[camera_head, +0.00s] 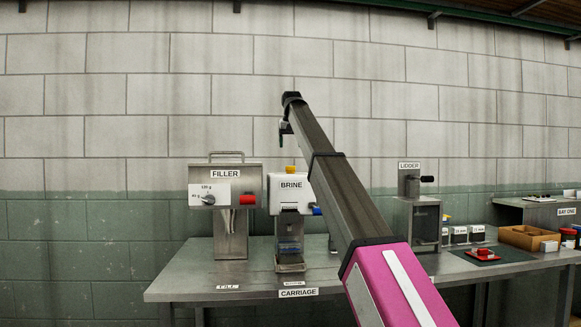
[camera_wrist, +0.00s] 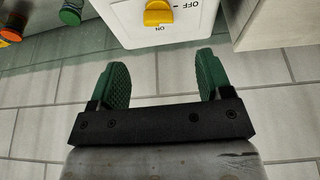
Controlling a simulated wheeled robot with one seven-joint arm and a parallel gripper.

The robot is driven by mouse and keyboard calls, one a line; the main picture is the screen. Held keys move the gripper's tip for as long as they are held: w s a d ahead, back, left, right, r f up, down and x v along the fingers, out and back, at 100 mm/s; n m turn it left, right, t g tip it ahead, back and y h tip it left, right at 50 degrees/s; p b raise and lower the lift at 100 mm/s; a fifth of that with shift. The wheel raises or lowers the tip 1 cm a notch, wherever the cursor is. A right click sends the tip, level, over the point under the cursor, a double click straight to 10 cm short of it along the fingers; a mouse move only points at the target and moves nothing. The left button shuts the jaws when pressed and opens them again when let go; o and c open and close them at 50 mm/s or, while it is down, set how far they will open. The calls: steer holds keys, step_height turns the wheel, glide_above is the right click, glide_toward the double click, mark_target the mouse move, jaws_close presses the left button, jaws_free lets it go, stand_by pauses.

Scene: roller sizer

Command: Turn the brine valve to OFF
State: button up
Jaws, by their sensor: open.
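The brine unit is a white box (camera_head: 289,200) labelled BRINE on the steel bench, with a yellow valve knob (camera_head: 290,169) on top. In the wrist view the yellow knob (camera_wrist: 158,12) is cut by the top edge. Its lower end faces the ON mark, and the OFF mark is to its right. My gripper (camera_wrist: 162,78) is open and empty, its green fingertips spread on either side of the knob's line but short of it. In the head view my gripper (camera_head: 286,128) hangs above the knob, clear of it.
The filler (camera_head: 225,205) stands left of the brine unit, and the lidder (camera_head: 418,215) stands to the right behind my arm. In the wrist view a green knob (camera_wrist: 70,13) is at upper left and a grey box (camera_wrist: 272,22) at upper right.

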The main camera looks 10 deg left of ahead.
mark_target(290, 169)
steer(key=shift+s+a+m+t+h, duration=0.1)
steer(key=shift+s+m+t+h, duration=0.05)
steer(key=shift+m, duration=0.45)
steer(key=shift+s+a+m+t+h, duration=0.1)
steer(key=shift+s+m+t+h, duration=0.05)
steer(key=shift+m, duration=0.45)
steer(key=x, duration=1)
steer(key=shift+w+f, duration=0.1)
steer(key=shift+f, duration=0.2)
steer(key=shift+c, duration=0.3)
